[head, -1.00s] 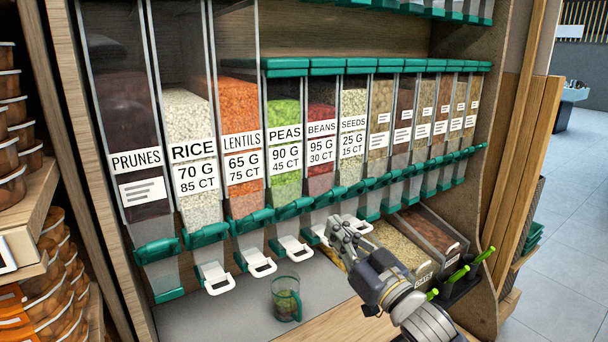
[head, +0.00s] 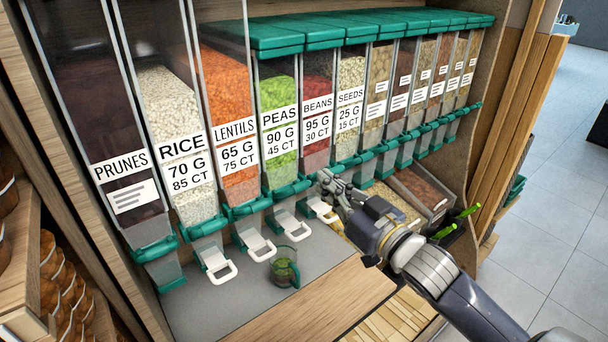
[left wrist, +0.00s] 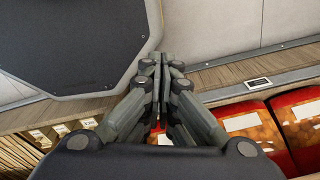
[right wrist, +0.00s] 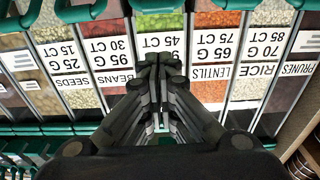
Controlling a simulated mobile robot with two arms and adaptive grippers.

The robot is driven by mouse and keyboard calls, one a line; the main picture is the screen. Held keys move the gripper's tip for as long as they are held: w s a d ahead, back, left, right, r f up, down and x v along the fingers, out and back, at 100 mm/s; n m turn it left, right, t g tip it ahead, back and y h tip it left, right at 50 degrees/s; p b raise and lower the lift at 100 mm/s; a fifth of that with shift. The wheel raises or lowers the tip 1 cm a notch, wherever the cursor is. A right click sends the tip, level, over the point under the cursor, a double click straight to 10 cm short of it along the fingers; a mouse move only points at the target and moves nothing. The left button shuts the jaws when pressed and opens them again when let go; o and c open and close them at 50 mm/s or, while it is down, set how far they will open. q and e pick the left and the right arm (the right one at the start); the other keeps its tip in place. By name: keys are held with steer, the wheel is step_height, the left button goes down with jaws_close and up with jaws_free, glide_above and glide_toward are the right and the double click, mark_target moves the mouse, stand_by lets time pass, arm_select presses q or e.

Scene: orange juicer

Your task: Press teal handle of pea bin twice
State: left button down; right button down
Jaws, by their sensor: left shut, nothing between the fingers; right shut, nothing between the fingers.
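The pea bin (head: 280,125) is clear, with green peas and a "PEAS 90 G 45 CT" label. Its teal handle (head: 292,188) is at its lower front, above a white lever (head: 291,226). My right gripper (head: 326,180) is shut and empty, its tips near the lower front of the beans bin, just right of the pea handle; I cannot tell if they touch anything. In the right wrist view, where labels appear inverted, its shut tips (right wrist: 160,62) overlap the pea label (right wrist: 170,42). My left gripper (left wrist: 160,62) is shut and empty, away from the bins.
A clear cup (head: 284,270) with a teal handle and green contents stands on the grey counter below the pea and lentil levers. Lentils (head: 233,150) and beans (head: 318,130) bins flank the peas. An open grain bin (head: 385,207) lies right, behind my right arm.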

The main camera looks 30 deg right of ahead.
steer(key=shift+w, duration=0.1)
steer(key=r+p, duration=0.1)
steer(key=p, duration=0.3)
glide_above(302, 185)
steer(key=w, duration=0.1)
steer(key=shift+w+r, duration=0.1)
steer(key=f, duration=0.1)
steer(key=s+f+p, duration=0.1)
steer(key=shift+s+f, duration=0.15)
steer(key=shift+f, duration=0.15)
steer(key=shift+s+f, duration=0.45)
steer(key=shift+f, duration=0.1)
steer(key=shift+f, duration=0.1)
